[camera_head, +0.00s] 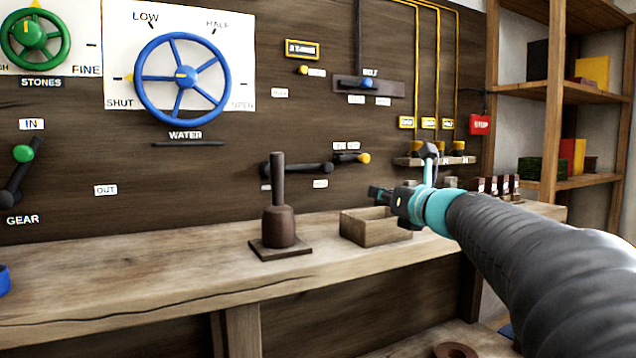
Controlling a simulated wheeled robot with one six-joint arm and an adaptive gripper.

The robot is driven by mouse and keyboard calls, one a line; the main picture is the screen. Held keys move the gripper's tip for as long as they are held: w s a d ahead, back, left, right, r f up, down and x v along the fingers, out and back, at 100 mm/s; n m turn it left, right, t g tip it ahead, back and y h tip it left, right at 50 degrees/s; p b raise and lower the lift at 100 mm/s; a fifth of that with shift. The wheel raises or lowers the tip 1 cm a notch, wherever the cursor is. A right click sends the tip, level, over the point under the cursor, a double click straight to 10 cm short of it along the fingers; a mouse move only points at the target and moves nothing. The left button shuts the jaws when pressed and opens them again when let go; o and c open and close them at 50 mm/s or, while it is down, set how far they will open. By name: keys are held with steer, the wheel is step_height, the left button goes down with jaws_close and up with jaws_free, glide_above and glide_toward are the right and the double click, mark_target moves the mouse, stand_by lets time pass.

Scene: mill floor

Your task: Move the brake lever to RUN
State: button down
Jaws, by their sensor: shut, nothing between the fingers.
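No label reading BRAKE or RUN is legible, so I cannot tell for certain which control is the brake lever. A dark lever (297,168) lies nearly level on the dark wooden panel at centre, with small white labels around it too small to read. A short lever with a yellow knob (364,158) is just to its right. My gripper (376,193) is shut and empty, pointing left. It appears in front of the panel, to the right of and below the dark lever, above a small wooden box in the picture. It touches no lever that I can see.
A wooden mallet-like tool on a square base (279,225) stands on the bench (150,275). The open wooden box (365,230) is beside it. The panel also bears a blue WATER wheel (183,77), a BELT slider (368,84), and a red STOP sign (480,124). Shelves stand at right.

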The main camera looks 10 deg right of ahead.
steer(key=shift+w, duration=0.1)
steer(key=p+x, duration=0.2)
steer(key=x, duration=1.7)
steer(key=shift+w+a+f, duration=0.2)
steer(key=shift+w, duration=0.15)
steer(key=shift+r, duration=0.1)
